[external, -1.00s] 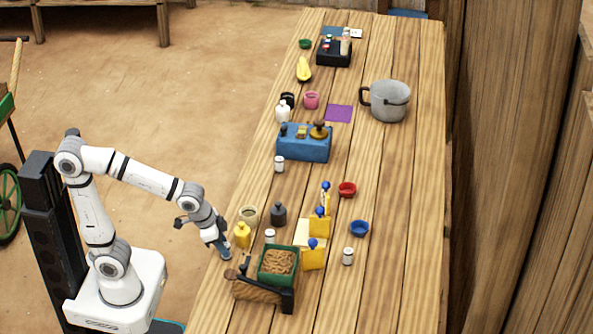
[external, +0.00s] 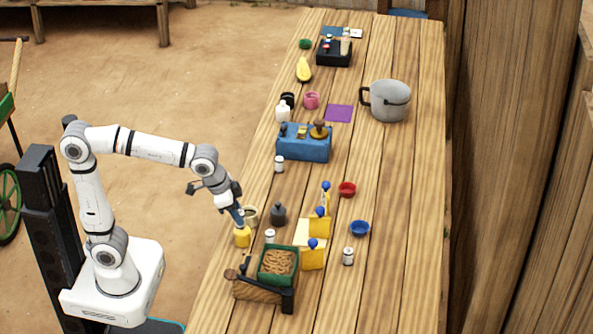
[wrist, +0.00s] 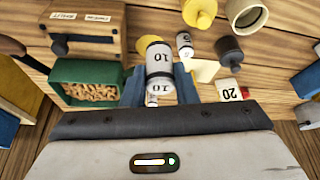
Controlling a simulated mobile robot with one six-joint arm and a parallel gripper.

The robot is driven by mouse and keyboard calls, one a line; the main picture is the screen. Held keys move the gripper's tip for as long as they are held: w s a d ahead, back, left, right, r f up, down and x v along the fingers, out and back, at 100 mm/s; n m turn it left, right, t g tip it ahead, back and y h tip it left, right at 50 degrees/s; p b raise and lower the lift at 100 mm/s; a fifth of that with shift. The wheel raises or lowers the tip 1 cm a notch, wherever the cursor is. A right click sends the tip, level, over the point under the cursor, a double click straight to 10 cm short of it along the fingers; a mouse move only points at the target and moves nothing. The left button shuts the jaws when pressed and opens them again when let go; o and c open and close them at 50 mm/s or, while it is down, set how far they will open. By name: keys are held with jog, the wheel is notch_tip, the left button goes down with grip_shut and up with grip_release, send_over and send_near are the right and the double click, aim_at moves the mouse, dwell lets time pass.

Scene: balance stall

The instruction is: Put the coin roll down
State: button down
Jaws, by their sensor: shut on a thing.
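The coin roll (wrist: 158,57) is white with dark bands and the number 10. In the wrist view it sits between the blue fingers of my gripper (wrist: 158,80), which is shut on it. In the external view my gripper (external: 239,222) points down over the table's left edge, beside the yellow weight (external: 242,237) and the cream bowl (external: 250,213). The held roll cannot be made out there. A small white cylinder (external: 270,236) stands on the table to the right of the yellow weight. It also shows in the wrist view (wrist: 185,46).
A dark weight (external: 278,216) is right of my gripper. Bare planks show between the bowl and the blue box (external: 304,150).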

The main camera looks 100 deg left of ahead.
jog(key=w+a+r+p, duration=0.3)
jog(key=w+r+p, duration=0.1)
jog(key=w, duration=0.5)
jog(key=p, duration=1.5)
send_over(360, 229)
jog(key=d, duration=0.1)
jog(key=f, duration=1.6)
jog(key=shift+s+d, duration=0.1)
jog(key=shift+s, duration=0.2)
jog(key=shift+r, duration=0.1)
jog(key=shift+f, duration=0.3)
jog(key=c, duration=1.1)
grip_release()
jog(key=shift+s+r, duration=0.1)
jog(key=shift+c, duration=0.2)
